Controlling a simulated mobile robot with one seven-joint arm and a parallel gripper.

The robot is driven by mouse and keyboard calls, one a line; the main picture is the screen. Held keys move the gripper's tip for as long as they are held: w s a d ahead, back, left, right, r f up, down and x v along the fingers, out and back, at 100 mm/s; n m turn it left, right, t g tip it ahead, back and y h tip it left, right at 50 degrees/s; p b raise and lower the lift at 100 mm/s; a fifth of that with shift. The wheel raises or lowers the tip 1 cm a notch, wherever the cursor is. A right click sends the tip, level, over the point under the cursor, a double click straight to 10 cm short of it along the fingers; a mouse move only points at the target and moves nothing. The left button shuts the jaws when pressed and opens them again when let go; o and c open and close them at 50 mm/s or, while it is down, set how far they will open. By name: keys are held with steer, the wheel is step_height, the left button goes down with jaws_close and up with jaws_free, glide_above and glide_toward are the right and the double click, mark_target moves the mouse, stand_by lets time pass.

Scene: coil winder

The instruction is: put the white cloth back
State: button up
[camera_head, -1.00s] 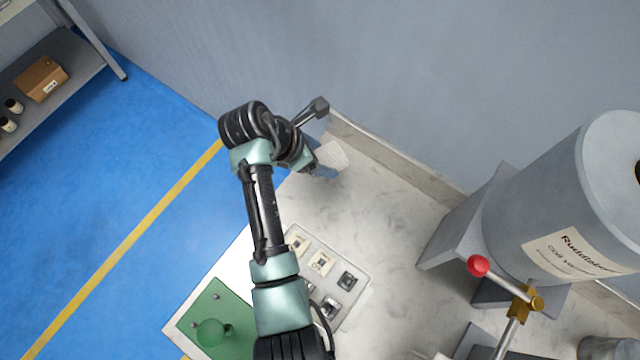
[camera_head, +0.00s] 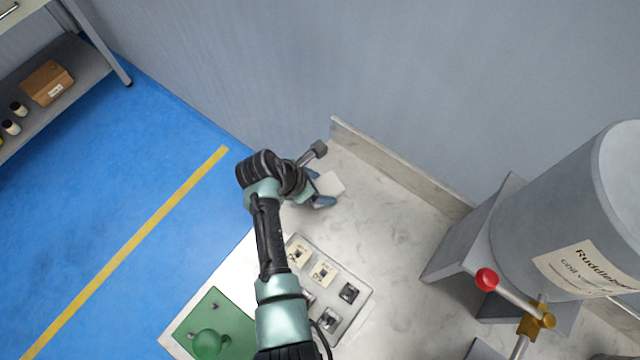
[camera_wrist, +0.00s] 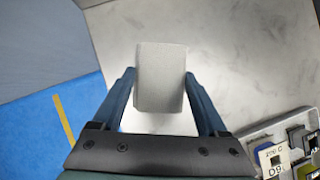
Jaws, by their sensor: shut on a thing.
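The white cloth (camera_wrist: 160,78) is a small pale folded block between the two blue fingers of my gripper (camera_wrist: 160,98) in the wrist view. The fingers press on its left and right sides. In the head view the cloth (camera_head: 330,184) shows beside my gripper (camera_head: 318,194), over the far left corner of the marbled worktop (camera_head: 390,230). Part of the cloth is hidden by the gripper. I cannot tell whether the cloth touches the worktop.
A tray (camera_head: 365,300) of small square parts lies nearer me, with a green mat (camera_head: 205,315) and green knob (camera_head: 208,343) to its left. A large grey coil winder (camera_head: 560,220) with a red-knobbed lever (camera_head: 487,279) stands right. A raised ledge (camera_head: 400,172) runs along the wall.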

steer(key=shift+f, duration=0.15)
steer(key=o, duration=1.2)
